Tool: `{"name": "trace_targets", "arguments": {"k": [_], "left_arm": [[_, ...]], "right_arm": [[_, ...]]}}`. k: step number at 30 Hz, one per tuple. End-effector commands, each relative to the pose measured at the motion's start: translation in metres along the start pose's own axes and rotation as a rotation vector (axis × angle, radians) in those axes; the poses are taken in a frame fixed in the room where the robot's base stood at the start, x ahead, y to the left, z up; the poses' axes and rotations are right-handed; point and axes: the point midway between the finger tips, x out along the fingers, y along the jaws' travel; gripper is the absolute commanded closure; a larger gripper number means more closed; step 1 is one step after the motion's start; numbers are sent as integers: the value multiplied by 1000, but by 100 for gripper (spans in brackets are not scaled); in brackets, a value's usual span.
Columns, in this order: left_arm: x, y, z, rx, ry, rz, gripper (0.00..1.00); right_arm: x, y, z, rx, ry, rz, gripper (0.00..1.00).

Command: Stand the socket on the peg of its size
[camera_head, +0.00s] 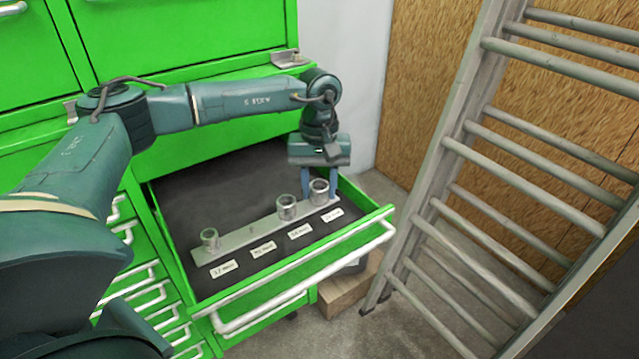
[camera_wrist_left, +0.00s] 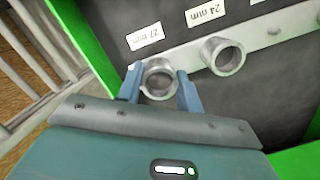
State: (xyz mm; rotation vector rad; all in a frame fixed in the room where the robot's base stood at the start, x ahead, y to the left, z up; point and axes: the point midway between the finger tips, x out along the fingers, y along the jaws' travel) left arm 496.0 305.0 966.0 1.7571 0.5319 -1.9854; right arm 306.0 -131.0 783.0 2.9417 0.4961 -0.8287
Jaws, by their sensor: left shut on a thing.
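A light grey peg rail (camera_head: 247,232) lies in the open drawer, with size labels along its front. My left gripper (camera_head: 319,184) is shut on a grey metal socket (camera_head: 319,194) at the rail's right end, by the 27 mm label (camera_wrist_left: 145,37). In the left wrist view the fingers (camera_wrist_left: 158,82) hold this socket (camera_wrist_left: 160,90) on both sides, its open top showing. Whether it is seated on a peg or just above the rail is hidden. A second socket (camera_head: 287,210) stands by the 24 mm label (camera_wrist_left: 206,12). My right gripper is not in view.
The green drawer's front wall and handle (camera_head: 300,290) edge the space. A ladder (camera_head: 470,150) leans at right. The drawer's back area is clear.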

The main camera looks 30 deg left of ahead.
Motion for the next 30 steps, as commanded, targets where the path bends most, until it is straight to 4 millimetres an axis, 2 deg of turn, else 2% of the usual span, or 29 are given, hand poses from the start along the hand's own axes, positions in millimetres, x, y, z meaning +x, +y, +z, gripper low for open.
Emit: {"name": "trace_targets", "arguments": {"k": [9, 10, 17, 25, 30], "left_arm": [[5, 0, 0, 0, 0, 0, 90], [3, 0, 0, 0, 0, 0, 62], [3, 0, 0, 0, 0, 0, 43], [0, 0, 0, 0, 0, 0, 42], [-16, 1, 0, 0, 2, 3, 42]], "right_arm": [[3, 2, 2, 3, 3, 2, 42], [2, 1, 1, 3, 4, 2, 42], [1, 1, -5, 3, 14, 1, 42], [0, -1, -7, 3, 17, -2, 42], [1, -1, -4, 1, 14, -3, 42]]}}
